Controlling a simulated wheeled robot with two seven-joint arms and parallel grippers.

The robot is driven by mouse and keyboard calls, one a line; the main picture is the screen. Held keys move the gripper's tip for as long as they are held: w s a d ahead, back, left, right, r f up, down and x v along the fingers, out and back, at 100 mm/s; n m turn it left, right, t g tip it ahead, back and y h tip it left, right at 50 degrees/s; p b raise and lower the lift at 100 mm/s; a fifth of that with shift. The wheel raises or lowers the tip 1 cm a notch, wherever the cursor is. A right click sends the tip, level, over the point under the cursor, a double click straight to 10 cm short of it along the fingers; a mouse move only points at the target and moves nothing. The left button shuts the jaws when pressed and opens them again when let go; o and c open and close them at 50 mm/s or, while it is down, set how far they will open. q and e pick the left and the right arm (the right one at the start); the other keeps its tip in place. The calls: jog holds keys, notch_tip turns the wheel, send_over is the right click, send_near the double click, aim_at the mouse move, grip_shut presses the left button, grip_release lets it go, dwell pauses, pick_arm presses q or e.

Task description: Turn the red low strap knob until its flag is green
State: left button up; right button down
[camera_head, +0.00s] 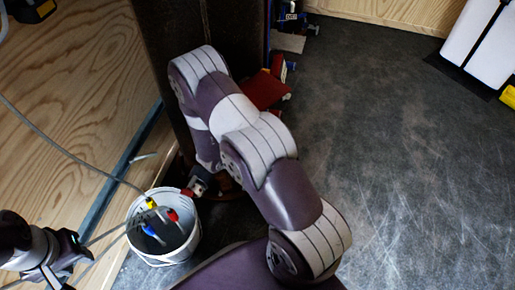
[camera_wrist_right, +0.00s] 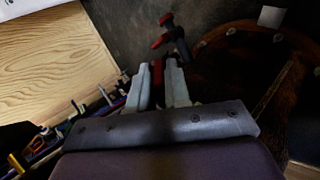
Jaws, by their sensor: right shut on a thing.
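In the right wrist view my right gripper (camera_wrist_right: 160,78) is shut, with a narrow red piece (camera_wrist_right: 157,70) between its fingers. I take this piece to be the red low strap knob, mostly hidden by the fingers. A red-and-dark part (camera_wrist_right: 172,36) stands just beyond the fingertips. In the head view my right gripper (camera_head: 192,189) is low beside the dark upright, with a little red at its tip. My left gripper (camera_head: 68,255) is at the lower left, near the bucket; its finger gap is unclear. I see no green flag.
A white bucket (camera_head: 150,252) holding tools with coloured handles stands close to both grippers. A thin cable (camera_head: 70,153) runs across the wooden wall (camera_head: 95,75). Red objects (camera_head: 265,90) lie behind my right arm. The grey floor (camera_head: 400,150) at right is clear.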

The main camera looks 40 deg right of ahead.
jog(key=shift+h+p, duration=0.5)
jog(key=shift+a+h+p, duration=0.1)
jog(key=shift+h+p, duration=0.2)
jog(key=shift+h, duration=0.3)
jog(key=shift+f+t+h, duration=0.3)
jog(key=shift+h, duration=0.6)
jog(key=shift+h+b, duration=0.45)
jog(key=shift+h, duration=0.45)
jog(key=c, duration=1.2)
grip_release()
jog(key=shift+o, duration=0.2)
jog(key=shift+a, duration=0.15)
